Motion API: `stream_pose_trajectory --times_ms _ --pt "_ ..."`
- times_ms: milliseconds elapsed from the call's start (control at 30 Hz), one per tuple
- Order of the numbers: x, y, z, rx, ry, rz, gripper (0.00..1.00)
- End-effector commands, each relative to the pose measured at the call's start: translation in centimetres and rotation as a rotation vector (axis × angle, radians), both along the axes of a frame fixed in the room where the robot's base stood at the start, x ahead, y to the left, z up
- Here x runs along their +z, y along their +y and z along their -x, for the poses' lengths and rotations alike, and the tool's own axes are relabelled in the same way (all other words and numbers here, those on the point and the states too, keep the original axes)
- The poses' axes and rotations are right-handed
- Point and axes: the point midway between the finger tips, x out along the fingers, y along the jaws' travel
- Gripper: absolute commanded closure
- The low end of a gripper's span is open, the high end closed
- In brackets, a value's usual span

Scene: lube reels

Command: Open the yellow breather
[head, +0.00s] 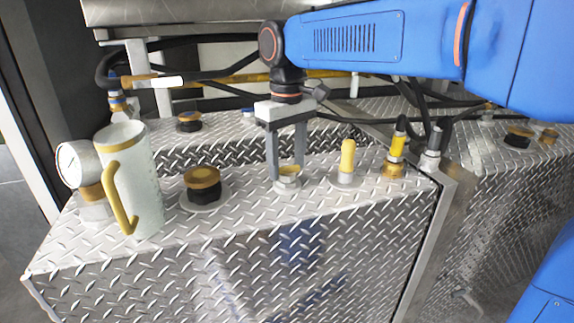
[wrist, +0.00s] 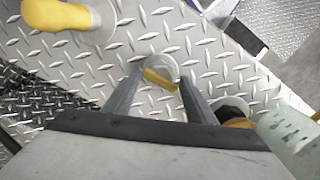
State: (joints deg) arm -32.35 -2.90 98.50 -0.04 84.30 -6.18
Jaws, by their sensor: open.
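My gripper (head: 287,171) points down over a silver hex fitting (head: 288,184) with a flat yellow bar on top. In the wrist view my gripper (wrist: 161,77) is open, and the yellow bar (wrist: 159,79) lies between its two fingertips, slanted across the gap. I cannot tell whether either finger touches the fitting. A rounded yellow knob (head: 347,158) stands upright on a silver base just to the right of it. The knob also shows at the top left of the wrist view (wrist: 58,15). I cannot tell by look alone which one is the breather.
A brass-topped black cap (head: 203,184), a white jug (head: 133,178) with a yellow handle and a round gauge (head: 77,163) stand left on the diamond-plate top (head: 240,212). A yellow-and-brass fitting (head: 395,158) and a silver hose fitting (head: 433,152) stand right. Hoses run behind.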

Motion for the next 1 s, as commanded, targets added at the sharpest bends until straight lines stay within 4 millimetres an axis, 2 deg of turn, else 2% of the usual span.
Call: stream_pose_trajectory --times_ms 167,433,567,767,1000 --pt "-0.80 -0.02 0.02 0.000 0.000 0.000 0.49" --pt "-0.89 -0.01 0.01 0.000 0.000 0.000 0.49" --pt "-0.89 -0.01 0.01 0.000 0.000 0.000 0.75" --pt "-0.88 -0.01 0.00 0.040 0.000 0.000 0.75" --pt "-0.86 -0.01 0.00 0.279 0.000 0.000 0.75"
